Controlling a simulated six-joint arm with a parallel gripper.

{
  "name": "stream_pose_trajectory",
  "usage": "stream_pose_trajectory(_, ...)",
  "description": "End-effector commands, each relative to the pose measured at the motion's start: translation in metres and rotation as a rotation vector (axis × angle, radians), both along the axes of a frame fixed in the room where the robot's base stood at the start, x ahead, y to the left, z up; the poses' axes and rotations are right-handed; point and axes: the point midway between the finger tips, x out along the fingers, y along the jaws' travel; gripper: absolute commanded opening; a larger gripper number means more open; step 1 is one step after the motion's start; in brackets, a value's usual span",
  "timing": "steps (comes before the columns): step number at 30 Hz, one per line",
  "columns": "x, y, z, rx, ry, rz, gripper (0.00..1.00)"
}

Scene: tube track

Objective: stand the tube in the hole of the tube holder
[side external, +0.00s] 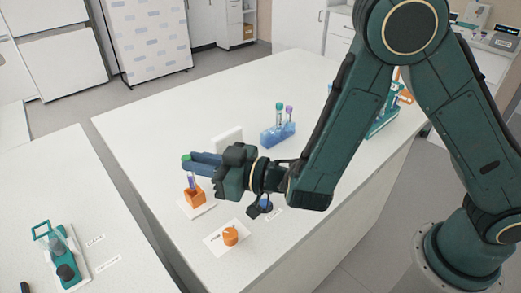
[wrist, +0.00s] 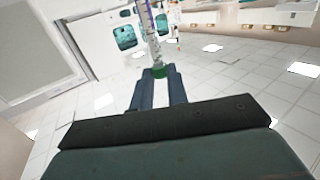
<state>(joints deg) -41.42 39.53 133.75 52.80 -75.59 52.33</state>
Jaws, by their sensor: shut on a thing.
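The tube (side external: 191,180) has a green cap and purple contents, and hangs roughly upright below my fingertips in the side view. My gripper (side external: 188,163) is shut on it near its green cap. The tube holder (side external: 195,197), a small orange block on a white plate, is directly below. The tube's lower end meets the top of the block in the picture; I cannot tell whether it is inside the hole. In the wrist view the tube (wrist: 150,38) extends away from my gripper (wrist: 158,76), with the green cap between the fingertips. The holder is not visible there.
An orange knob (side external: 230,236) on a white card sits nearer the front edge. A blue rack (side external: 278,135) with tubes and a white block (side external: 228,138) stand behind. A teal rack (side external: 383,122) is at the right. A teal stand (side external: 62,255) occupies the left table.

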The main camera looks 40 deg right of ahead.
Motion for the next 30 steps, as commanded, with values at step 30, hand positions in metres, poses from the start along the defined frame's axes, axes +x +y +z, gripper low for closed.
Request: stream_pose_trajectory(30, 0.0001, -0.0003, 0.0052, 0.001, 0.000, -0.001, 0.01)
